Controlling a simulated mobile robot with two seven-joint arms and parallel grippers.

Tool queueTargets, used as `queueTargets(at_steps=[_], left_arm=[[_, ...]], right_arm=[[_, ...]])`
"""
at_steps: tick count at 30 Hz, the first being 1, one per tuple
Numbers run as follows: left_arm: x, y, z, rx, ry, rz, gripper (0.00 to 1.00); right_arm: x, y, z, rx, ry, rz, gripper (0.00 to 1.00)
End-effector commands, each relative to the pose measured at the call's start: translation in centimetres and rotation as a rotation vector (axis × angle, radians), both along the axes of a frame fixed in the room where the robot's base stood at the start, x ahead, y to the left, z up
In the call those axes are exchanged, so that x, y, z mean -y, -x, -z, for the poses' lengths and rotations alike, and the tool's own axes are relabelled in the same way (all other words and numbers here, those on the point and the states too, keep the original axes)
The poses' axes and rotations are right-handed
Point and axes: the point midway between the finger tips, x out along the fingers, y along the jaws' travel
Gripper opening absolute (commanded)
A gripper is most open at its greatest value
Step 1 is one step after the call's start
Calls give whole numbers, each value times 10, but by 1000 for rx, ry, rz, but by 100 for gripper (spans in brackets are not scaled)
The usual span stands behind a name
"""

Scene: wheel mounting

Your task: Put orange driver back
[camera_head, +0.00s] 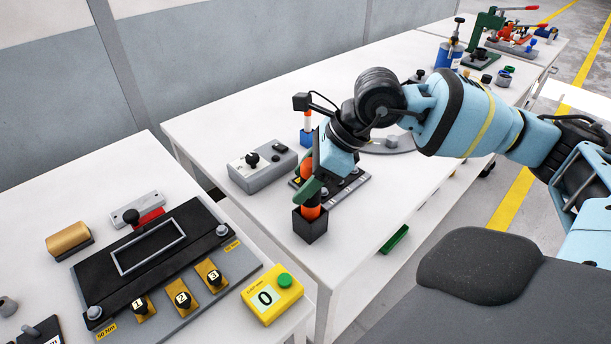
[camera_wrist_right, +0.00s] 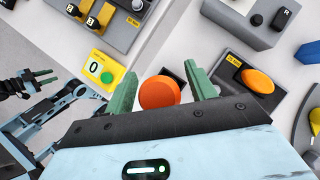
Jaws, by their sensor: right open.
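The orange driver (camera_head: 311,212) stands in a black square holder (camera_head: 310,229) near the front left edge of the middle table. My right gripper (camera_head: 309,187) is over it, with its green fingers beside the handle. In the right wrist view the driver's round orange top (camera_wrist_right: 159,92) lies between the two green fingers (camera_wrist_right: 163,90), with a gap on each side. The right gripper is open. The holder (camera_wrist_right: 178,74) is partly hidden behind the driver there. My left gripper (camera_wrist_right: 42,80) shows small at the left of the wrist view; its opening is unclear.
A grey box with a black knob (camera_head: 262,166) and a dark plate (camera_head: 348,190) sit close to the holder. Another orange part (camera_wrist_right: 258,81) shows beside it in the wrist view. A yellow counter box (camera_head: 272,294) is on the near table. A gap separates the tables.

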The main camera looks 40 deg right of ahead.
Motion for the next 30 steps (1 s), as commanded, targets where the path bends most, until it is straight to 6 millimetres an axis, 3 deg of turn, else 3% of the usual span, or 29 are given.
queueTargets(at_steps=[7,21,30], left_arm=[[0,-1,-3,3,0,1,36],[0,0,-3,0,-1,1,36],[0,1,-3,-1,0,0,36]], right_arm=[[8,6,-18,2,2,2,56],[44,37,-90,1,2,2,56],[50,43,-104,-1,1,0,56]])
